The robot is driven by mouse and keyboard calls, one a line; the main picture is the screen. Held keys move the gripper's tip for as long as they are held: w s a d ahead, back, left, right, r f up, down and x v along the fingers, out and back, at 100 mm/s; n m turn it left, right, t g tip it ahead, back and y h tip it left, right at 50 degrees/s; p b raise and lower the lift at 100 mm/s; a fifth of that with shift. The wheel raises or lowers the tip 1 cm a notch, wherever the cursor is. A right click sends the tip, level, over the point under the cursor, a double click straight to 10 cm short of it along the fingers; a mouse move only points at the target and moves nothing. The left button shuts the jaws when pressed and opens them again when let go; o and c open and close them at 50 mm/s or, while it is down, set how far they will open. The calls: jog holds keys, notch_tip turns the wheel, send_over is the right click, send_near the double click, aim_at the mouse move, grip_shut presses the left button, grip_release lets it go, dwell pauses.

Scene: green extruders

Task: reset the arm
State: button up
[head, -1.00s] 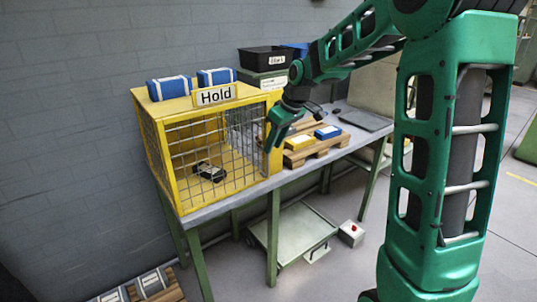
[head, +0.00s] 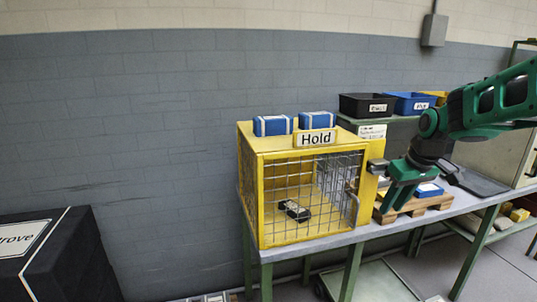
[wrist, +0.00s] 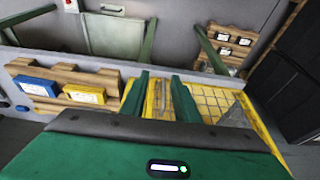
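My gripper (head: 392,208) is at the right of the head view, fingers pointing down, beside the right front edge of the yellow "Hold" cage (head: 262,200). In the wrist view its two green fingers (wrist: 157,78) stand apart with nothing held between them; the cage mesh shows behind them. A small black and grey item (head: 295,211) lies inside the cage. The mesh front looks shut in the head view. Whether the gripper touches the cage cannot be told.
Two blue boxes (head: 272,126) lie on the cage. A wooden pallet (head: 415,206) with blue and yellow boxes is close to my gripper on the workbench (head: 345,236). Black (head: 367,106) and blue bins stand behind. A black case (head: 55,265) is at lower left.

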jog(key=s+d+f+m+g, duration=0.1)
jog(key=s+m, duration=0.3)
jog(key=s, duration=1.2)
jog(key=s+d+f+m+g, duration=0.2)
jog(key=s+m, duration=0.3)
jog(key=s, duration=1.1)
jog(key=shift+d+f+h, duration=0.4)
jog(key=shift+d+f, duration=0.2)
jog(key=shift+f, duration=0.2)
jog(key=shift+w+f, duration=0.25)
jog(key=shift+w, duration=0.3)
